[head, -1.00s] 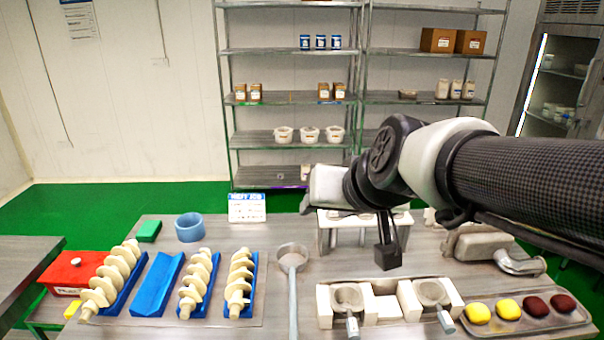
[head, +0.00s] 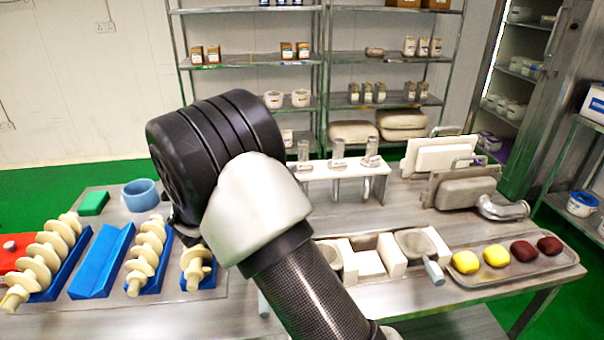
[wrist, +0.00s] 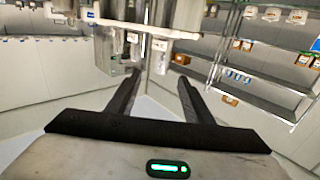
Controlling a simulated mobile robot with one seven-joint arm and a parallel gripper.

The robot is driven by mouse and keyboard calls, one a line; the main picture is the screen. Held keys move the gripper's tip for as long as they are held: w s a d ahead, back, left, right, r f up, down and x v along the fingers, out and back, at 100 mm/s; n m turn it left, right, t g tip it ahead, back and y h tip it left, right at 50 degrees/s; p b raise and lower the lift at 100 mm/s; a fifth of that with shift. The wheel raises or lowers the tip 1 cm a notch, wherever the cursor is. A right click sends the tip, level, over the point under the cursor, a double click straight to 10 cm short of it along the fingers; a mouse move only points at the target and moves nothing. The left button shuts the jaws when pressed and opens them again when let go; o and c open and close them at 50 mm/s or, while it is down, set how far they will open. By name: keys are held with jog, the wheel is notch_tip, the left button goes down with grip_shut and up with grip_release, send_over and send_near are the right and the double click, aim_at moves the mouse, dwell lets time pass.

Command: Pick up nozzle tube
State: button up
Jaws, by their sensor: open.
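The wrist view is upside down, with the stand (wrist: 150,28) at the top and the tubes pointing downward. One tube (wrist: 160,56) shows between the lines of the fingers, beyond the tips. My gripper (wrist: 159,78) is open and nothing is held. In the head view my arm hides it.
Blue cradles with cream screws (head: 148,252) lie at left, partly behind my arm. A blue ring (head: 140,195) and green block (head: 93,203) are behind them. White blocks with metal cups (head: 415,245), a tray of dough balls (head: 540,262) and metal housings (head: 463,190) stand right. Shelves are behind.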

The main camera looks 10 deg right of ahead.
aim_at(301, 152)
jog(key=x, duration=1)
jog(key=shift+d, duration=0.1)
jog(key=shift+w+f+b+x, duration=0.15)
jog(key=shift+b+x, duration=0.1)
jog(key=shift+x, duration=1.3)
jog(key=shift+w+f+b+x, duration=0.1)
jog(key=shift+b+x, duration=0.15)
jog(key=shift+x, duration=1.25)
jog(key=shift+c, duration=0.2)
grip_shut()
